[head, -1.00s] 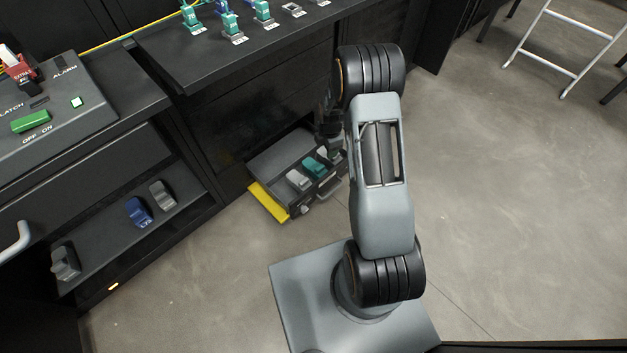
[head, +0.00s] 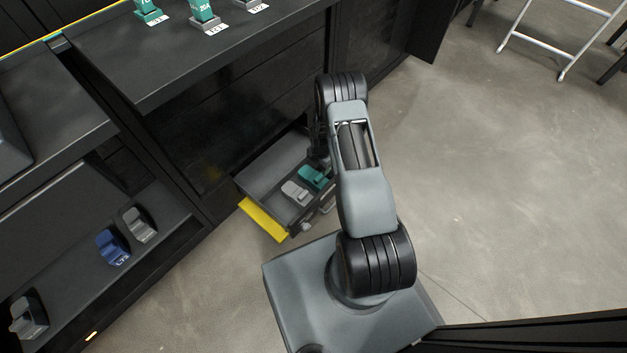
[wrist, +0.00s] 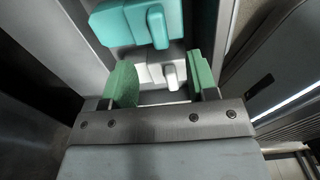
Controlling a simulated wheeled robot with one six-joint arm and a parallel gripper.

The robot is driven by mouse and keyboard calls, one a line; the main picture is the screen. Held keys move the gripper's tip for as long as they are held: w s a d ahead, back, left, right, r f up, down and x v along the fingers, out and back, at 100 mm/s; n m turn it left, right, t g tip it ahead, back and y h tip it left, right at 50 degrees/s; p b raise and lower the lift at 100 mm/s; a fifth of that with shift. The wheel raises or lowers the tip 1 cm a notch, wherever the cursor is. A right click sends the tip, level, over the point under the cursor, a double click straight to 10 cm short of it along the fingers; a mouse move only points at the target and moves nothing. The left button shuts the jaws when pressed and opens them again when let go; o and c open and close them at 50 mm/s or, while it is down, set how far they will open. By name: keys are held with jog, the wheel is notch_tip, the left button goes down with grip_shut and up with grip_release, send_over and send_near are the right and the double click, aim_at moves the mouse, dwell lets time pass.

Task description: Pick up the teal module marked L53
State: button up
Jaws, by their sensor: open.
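A teal module (head: 315,178) lies in the open low drawer (head: 262,165), beside a light grey module (head: 295,193). No marking is readable on the teal module. In the wrist view the teal module (wrist: 125,22) is at the top, beyond my fingertips. My gripper (wrist: 162,70) is open, with a green pad on each side. The light grey module (wrist: 155,72) shows in the gap between the pads; I cannot tell its depth from them. In the head view my arm mostly hides the gripper, which is over the drawer's right end.
A shelf at left holds a blue module (head: 113,246) and grey modules (head: 139,224). Teal-topped parts (head: 204,12) stand on the bench above. The floor at right is clear up to a metal frame (head: 560,40).

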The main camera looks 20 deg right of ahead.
aim_at(319, 176)
jog(key=f, duration=0.1)
jog(key=f+b, duration=0.1)
jog(key=f, duration=0.1)
jog(key=shift+w+a, duration=0.1)
jog(key=shift+a, duration=0.1)
jog(key=shift+d+f+b, duration=0.1)
jog(key=shift+f+b, duration=1.4)
jog(key=shift+f, duration=1.3)
grip_shut()
